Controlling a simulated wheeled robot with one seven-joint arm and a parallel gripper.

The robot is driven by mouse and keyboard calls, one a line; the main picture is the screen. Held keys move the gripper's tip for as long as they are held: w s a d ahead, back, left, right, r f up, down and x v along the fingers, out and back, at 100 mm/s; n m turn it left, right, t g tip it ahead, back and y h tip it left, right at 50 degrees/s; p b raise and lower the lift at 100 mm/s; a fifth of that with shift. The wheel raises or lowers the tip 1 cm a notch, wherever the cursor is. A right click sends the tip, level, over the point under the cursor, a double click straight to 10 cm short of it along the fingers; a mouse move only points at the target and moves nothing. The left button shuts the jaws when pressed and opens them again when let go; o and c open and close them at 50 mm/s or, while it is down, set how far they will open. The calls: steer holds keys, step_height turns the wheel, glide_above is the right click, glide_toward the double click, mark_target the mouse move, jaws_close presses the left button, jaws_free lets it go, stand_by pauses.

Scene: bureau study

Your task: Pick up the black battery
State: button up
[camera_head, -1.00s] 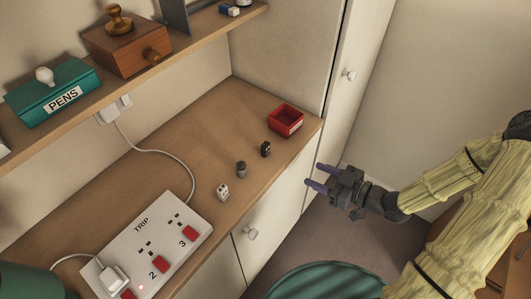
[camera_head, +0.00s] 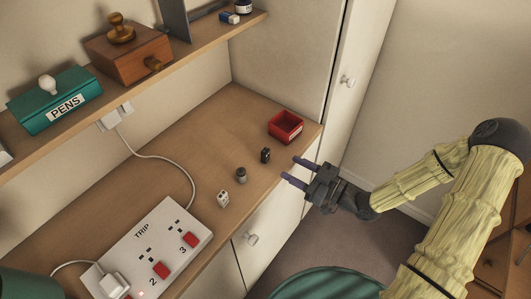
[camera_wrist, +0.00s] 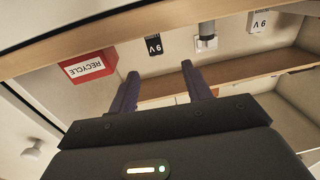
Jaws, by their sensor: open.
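The black battery (camera_head: 265,155) stands upright on the wooden desk, between the red box and a grey cylinder. In the wrist view the black battery (camera_wrist: 154,44) shows a white "9 V" marking and appears beyond the fingertips, between their lines. My gripper (camera_head: 295,170) is open and empty at the desk's front edge, to the right of the battery and apart from it. Its two purple fingers also show in the wrist view (camera_wrist: 160,70). Nothing hides the battery.
The red "RECYCLE" box (camera_wrist: 88,66) is beside the battery, toward the cabinet. The grey cylinder (camera_head: 241,174) and a white 9 V battery (camera_head: 223,198) stand on its other side. A power strip (camera_head: 150,245) lies farther left. A shelf (camera_head: 190,62) hangs above the desk.

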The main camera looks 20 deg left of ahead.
mark_target(265, 150)
steer(key=p+x, duration=0.1)
steer(key=x, duration=0.4)
steer(key=shift+w+a, duration=0.1)
steer(key=shift+a, duration=0.2)
steer(key=x, duration=0.1)
steer(key=p+x, duration=0.1)
steer(key=x, duration=0.1)
steer(key=p+x, duration=0.1)
steer(key=shift+w+a+r, duration=0.15)
steer(key=shift+w+r, duration=0.2)
steer(key=shift+w, duration=0.1)
steer(key=shift+w+a+f, duration=0.1)
steer(key=shift+a, duration=0.2)
steer(key=c, duration=1.1)
steer(key=shift+o, duration=0.2)
